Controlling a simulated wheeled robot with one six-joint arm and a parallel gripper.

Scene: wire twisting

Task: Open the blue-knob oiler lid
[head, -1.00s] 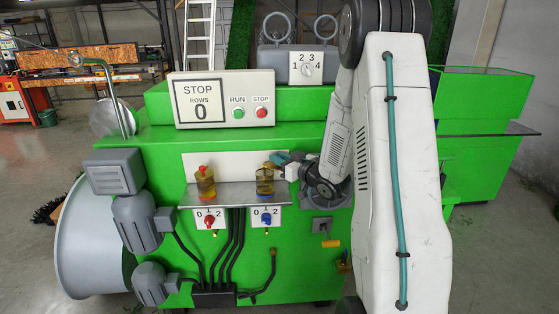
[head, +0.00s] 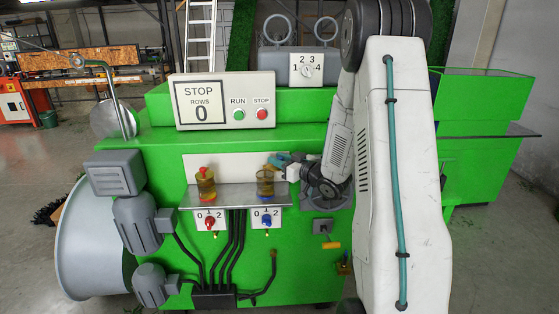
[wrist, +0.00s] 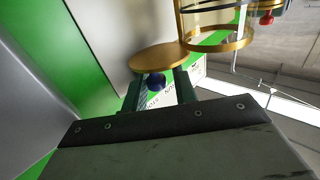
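The blue-knob oiler (head: 265,185) is a clear jar with amber oil on the right of the machine's small shelf. Its round brass lid (wrist: 158,57) is tilted away from the jar's brass rim (wrist: 218,41) in the wrist view, leaving the top uncovered. The blue knob (wrist: 155,82) on the lid sits between my gripper's fingers (wrist: 158,88). A narrow gap shows beside the knob, so the fingers look open around it. In the head view, my gripper (head: 281,161) is at the oiler's upper right. Contact with the knob is unclear.
A red-knob oiler (head: 205,187) stands at the left on the metal shelf (head: 236,197). Below are a red switch (head: 209,224) and a blue switch (head: 266,220). The green machine body rises behind. A control panel (head: 224,99) is above.

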